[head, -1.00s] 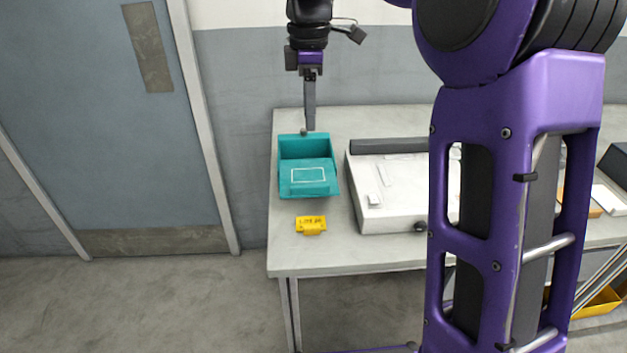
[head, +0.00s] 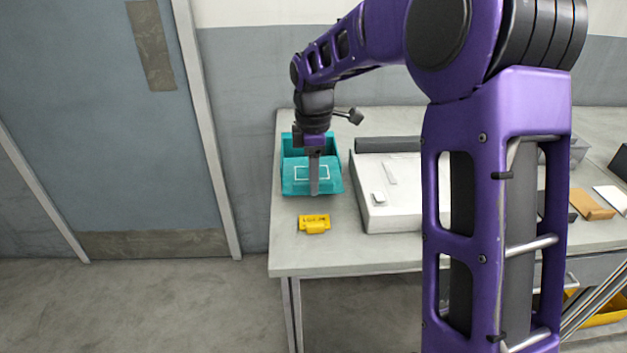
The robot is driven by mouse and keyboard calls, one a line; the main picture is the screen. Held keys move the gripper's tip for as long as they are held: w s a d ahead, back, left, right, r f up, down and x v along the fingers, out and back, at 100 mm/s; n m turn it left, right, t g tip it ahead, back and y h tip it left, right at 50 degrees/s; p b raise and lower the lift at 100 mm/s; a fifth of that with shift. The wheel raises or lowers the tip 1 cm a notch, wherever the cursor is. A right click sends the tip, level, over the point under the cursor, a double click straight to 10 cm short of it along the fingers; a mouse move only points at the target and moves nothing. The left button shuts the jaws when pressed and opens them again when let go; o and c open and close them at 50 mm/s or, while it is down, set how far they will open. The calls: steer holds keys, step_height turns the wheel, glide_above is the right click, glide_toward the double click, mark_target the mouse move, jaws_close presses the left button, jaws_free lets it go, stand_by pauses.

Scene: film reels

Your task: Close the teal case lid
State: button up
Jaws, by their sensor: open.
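The teal case (head: 289,143) stands at the left end of the grey table, with its inside showing at the back. Its teal lid (head: 290,186), marked with a white rectangle outline, slants at the front of the case and is not flat over it. My gripper (head: 314,190) is open and points down in front of the lid's right half in the picture, hiding part of the outline. I cannot tell whether the fingers touch the lid. Nothing shows between them.
A yellow label block (head: 314,224) sits on the table (head: 345,250) just in front of the case. A white box (head: 400,205) with a dark bar stands close on the right. A brown item (head: 592,204) lies further right. The table's left edge is near the case.

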steer(key=shift+f, duration=0.2)
jaws_close()
stand_by(1.4)
